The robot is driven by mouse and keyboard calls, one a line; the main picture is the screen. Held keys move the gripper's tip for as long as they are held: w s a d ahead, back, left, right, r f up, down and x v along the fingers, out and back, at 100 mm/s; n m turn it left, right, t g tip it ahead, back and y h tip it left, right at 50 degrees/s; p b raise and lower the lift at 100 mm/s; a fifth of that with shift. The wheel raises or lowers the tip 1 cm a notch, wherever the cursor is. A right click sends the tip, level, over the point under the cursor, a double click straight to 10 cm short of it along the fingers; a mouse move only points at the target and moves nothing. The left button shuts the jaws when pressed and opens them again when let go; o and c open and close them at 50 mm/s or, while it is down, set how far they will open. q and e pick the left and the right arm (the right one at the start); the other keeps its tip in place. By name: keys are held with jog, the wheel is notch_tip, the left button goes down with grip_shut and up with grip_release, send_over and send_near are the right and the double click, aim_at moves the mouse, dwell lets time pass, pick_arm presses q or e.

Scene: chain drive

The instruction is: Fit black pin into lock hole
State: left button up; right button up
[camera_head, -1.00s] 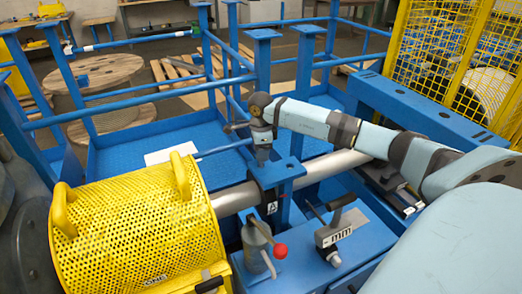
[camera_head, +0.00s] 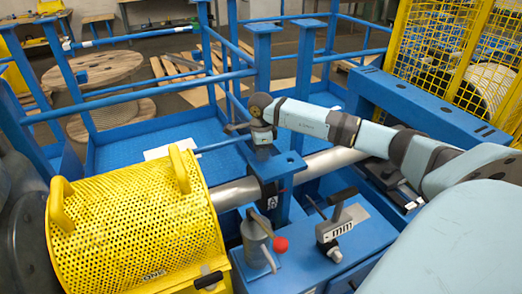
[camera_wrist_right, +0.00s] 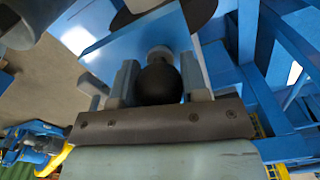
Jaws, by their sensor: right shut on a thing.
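My right gripper (camera_head: 263,138) is at the top of the blue post bracket (camera_head: 285,172), pointing down, in the head view. In the right wrist view its two fingers (camera_wrist_right: 160,85) are shut on the round black knob of the black pin (camera_wrist_right: 160,78). A pale collar shows just beyond the knob, close against a blue plate (camera_wrist_right: 120,48). The pin's shaft and the lock hole are hidden, so I cannot tell how far the pin is in. My left gripper is not in view.
A yellow perforated guard (camera_head: 140,225) stands at the left. A grey shaft (camera_head: 235,194) runs behind the post. Blue rails (camera_head: 150,95) surround the platform behind.

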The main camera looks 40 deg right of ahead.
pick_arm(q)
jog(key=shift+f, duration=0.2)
pick_arm(e)
jog(key=shift+f, duration=0.25)
jog(key=o, duration=1.1)
jog(key=shift+r, duration=0.35)
pick_arm(q)
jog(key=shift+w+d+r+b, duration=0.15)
jog(key=shift+b, duration=0.3)
pick_arm(e)
notch_tip(320, 180, up, 13)
